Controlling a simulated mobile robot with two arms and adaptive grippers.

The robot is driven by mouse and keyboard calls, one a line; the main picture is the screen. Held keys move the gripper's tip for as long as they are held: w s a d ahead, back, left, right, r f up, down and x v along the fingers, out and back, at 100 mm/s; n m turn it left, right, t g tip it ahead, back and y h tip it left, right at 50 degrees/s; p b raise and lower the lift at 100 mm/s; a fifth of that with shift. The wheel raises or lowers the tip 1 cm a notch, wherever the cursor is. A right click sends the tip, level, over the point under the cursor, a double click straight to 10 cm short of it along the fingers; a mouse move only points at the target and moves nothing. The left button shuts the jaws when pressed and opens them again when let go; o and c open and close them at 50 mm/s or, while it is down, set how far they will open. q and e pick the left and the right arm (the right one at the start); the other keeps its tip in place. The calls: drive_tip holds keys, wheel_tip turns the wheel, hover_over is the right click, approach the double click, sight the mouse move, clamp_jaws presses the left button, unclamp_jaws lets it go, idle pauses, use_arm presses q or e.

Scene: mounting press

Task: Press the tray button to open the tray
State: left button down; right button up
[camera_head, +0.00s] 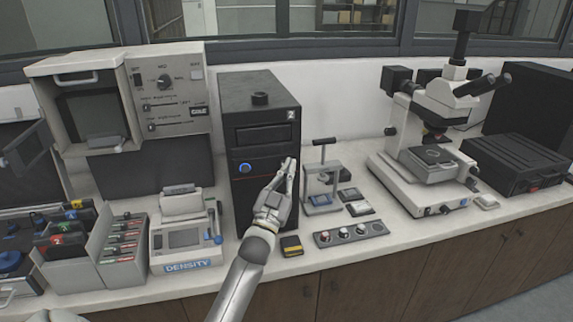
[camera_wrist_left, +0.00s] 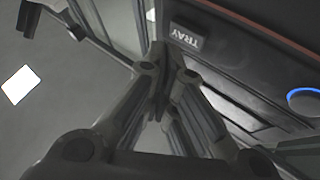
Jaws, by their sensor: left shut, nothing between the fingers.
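The black tower unit (camera_head: 262,100) marked "2" stands upright on the counter, with a blue-ringed round button (camera_head: 245,168) on its front. In the left wrist view the small tray button (camera_wrist_left: 185,38) shows its label "TRAY" upside down, and the blue-ringed button (camera_wrist_left: 305,98) is to its right. My left gripper (camera_head: 291,163) is shut and empty in front of the tower's right front edge. In the left wrist view its fingertips (camera_wrist_left: 158,50) are close beside the tray button; I cannot tell whether they touch it. In the head view the tray button cannot be made out. My right gripper is not in view.
A small hand press (camera_head: 322,180) stands right of the tower, close to my left gripper. A microscope (camera_head: 430,150) is further right. A device labelled "DENSITY" (camera_head: 187,265) stands left. A yellow-black block (camera_head: 291,246) and a knob strip (camera_head: 350,235) lie near the counter front.

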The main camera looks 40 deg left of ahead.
use_arm(q)
drive_tip(key=shift+a, duration=0.1)
idle(0.3)
drive_tip(key=shift+w+a, duration=0.25)
drive_tip(key=shift+w+a+b, duration=0.25)
drive_tip(key=shift+b, duration=0.05)
idle(0.7)
idle(0.4)
drive_tip(key=shift+s+d+p, duration=0.35)
drive_tip(key=shift+s+d, duration=0.2)
drive_tip(key=shift+d, duration=0.05)
drive_tip(key=s+d+p, duration=0.2)
drive_tip(key=s+d, duration=0.1)
drive_tip(key=shift+s+d, duration=0.1)
drive_tip(key=shift+d, duration=0.3)
